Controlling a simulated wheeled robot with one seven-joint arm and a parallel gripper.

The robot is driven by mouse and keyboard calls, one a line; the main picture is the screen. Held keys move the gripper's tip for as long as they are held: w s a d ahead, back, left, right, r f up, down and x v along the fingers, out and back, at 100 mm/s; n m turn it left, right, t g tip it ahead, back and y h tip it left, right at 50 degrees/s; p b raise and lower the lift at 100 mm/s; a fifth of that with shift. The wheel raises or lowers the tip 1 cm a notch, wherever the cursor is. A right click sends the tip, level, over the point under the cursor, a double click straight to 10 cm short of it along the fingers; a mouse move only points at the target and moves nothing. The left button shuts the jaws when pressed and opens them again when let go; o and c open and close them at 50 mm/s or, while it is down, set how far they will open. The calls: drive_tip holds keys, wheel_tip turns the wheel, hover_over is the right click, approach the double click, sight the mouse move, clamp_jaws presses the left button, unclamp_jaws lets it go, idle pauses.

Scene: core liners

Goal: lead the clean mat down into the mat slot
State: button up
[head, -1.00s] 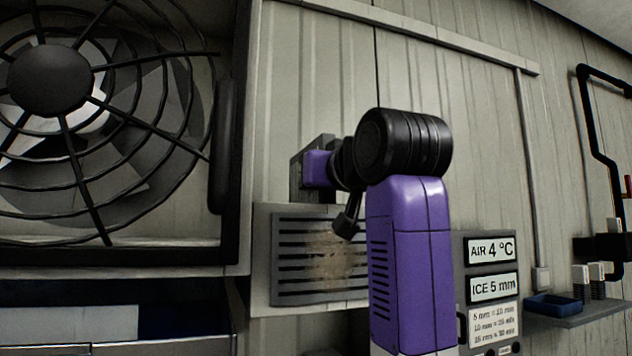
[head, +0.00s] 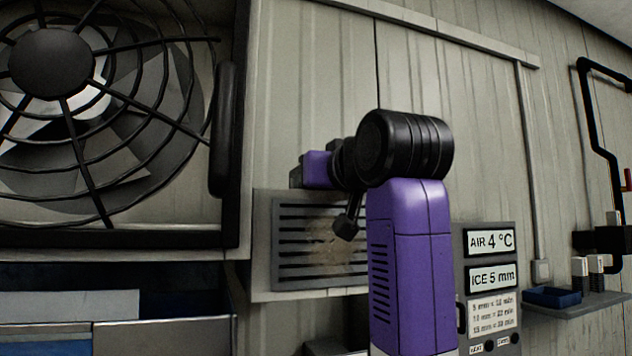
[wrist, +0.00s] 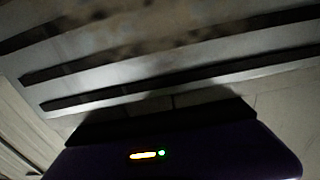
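My gripper (head: 312,170) is in the head view, a purple body with a grey end piece, in front of the wall just above a slatted grille (head: 290,242). The grille has a brown smear across its slats. In the wrist view, the purple gripper body (wrist: 215,150) and a dark bar fill the bottom, with the smeared slats (wrist: 150,75) close beyond. The fingertips do not show clearly, so I cannot tell whether they are open or hold anything. I cannot make out a clean mat or a mat slot in either view.
A large caged fan (head: 60,130) is at left, with a blue-lined opening (head: 185,305) below it. A sign panel (head: 490,277) stands right of my arm. A shelf with a blue tray (head: 552,297) and black pipe (head: 590,130) are at far right.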

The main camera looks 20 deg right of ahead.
drive_tip(key=shift+o, duration=0.5)
drive_tip(key=s+b, duration=0.2)
drive_tip(key=s, duration=0.5)
drive_tip(key=shift+s, duration=0.4)
drive_tip(key=shift+s, duration=0.1)
